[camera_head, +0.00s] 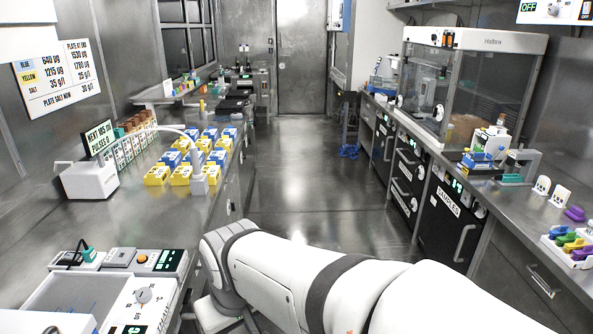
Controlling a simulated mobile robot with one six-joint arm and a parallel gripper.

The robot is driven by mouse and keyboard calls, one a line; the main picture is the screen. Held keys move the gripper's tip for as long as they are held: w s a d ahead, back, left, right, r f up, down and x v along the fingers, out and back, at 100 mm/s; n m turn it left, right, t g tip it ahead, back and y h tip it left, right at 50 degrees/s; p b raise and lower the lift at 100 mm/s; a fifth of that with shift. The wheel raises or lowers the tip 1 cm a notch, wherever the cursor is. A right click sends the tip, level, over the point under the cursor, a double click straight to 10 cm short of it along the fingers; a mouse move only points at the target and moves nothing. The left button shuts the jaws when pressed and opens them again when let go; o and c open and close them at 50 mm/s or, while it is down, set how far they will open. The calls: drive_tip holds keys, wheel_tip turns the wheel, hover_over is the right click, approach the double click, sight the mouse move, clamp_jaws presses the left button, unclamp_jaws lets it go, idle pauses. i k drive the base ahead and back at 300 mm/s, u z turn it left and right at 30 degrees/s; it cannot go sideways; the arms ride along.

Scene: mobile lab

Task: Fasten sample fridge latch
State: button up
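The sample fridge (446,222) is a black under-counter door labelled SAMPLES, on the right side of the aisle. It looks closed, with a light vertical handle (463,243) on its right part. A small pale round part (480,211) sits near its upper right corner; I cannot tell whether this is the latch or how it is set. My white arm reaches from the bottom right to the lower centre, well left of the fridge. Its wrist bends down there, and my gripper's fingers cannot be made out.
Another black cabinet (406,178) with handles stands beyond the fridge. The right counter (510,205) holds a glass-fronted enclosure (470,85) and small devices. The left counter (140,225) holds yellow and blue boxes. The aisle floor (320,190) between is clear.

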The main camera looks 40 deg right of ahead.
sight(476, 206)
drive_tip(key=z, duration=1.9)
drive_tip(key=k, duration=1.35)
drive_tip(key=i, duration=0.85)
drive_tip(key=z, duration=0.9)
drive_tip(key=i, duration=1.65)
drive_tip(key=u, duration=0.45)
drive_tip(key=i, duration=1.15)
drive_tip(key=u, duration=0.9)
